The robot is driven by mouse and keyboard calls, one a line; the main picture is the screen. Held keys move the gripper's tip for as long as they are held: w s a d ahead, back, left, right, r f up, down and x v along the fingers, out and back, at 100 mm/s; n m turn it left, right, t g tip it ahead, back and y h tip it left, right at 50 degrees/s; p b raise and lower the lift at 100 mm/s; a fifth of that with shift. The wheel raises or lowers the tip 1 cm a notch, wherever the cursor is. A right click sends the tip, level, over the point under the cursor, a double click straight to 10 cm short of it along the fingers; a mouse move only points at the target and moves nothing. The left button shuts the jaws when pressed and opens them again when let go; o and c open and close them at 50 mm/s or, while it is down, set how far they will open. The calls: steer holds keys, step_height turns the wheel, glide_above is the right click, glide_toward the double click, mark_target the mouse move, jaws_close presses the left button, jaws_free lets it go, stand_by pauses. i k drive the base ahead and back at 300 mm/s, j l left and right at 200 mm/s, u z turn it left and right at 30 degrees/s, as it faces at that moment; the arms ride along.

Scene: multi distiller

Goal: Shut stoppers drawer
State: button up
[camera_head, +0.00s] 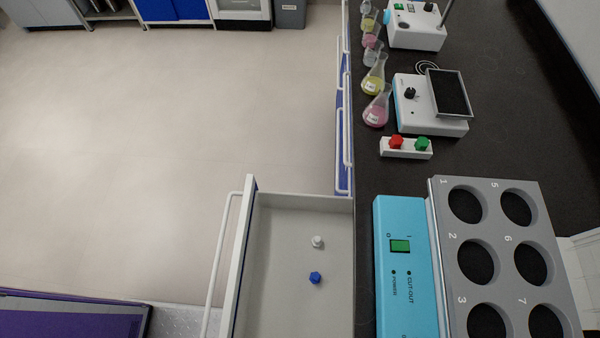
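The stoppers drawer (285,310) stands pulled out from under the dark countertop, at the lower middle of the head view. Its front panel (241,258) faces left and carries a long pale bar handle (220,265). A white stopper (317,242) and a blue stopper (315,278) lie apart on the drawer floor. The near end of the drawer is cut off by the bottom edge of the picture. My gripper is not in view.
The countertop (510,150) holds a blue and grey heating unit (405,265) with round wells, a rack with red and green stoppers (406,148), several flasks (377,105) and white instruments (430,100). A purple-topped surface (70,315) sits lower left.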

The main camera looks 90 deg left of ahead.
mark_target(270, 294)
steer(key=k+u, duration=0.1)
steer(key=u, duration=0.35)
steer(key=k+u, duration=0.1)
steer(key=u, duration=0.4)
steer(key=k+u, duration=0.1)
steer(key=u, duration=0.35)
steer(key=k+j, duration=0.2)
steer(key=k, duration=0.2)
steer(key=u, duration=0.05)
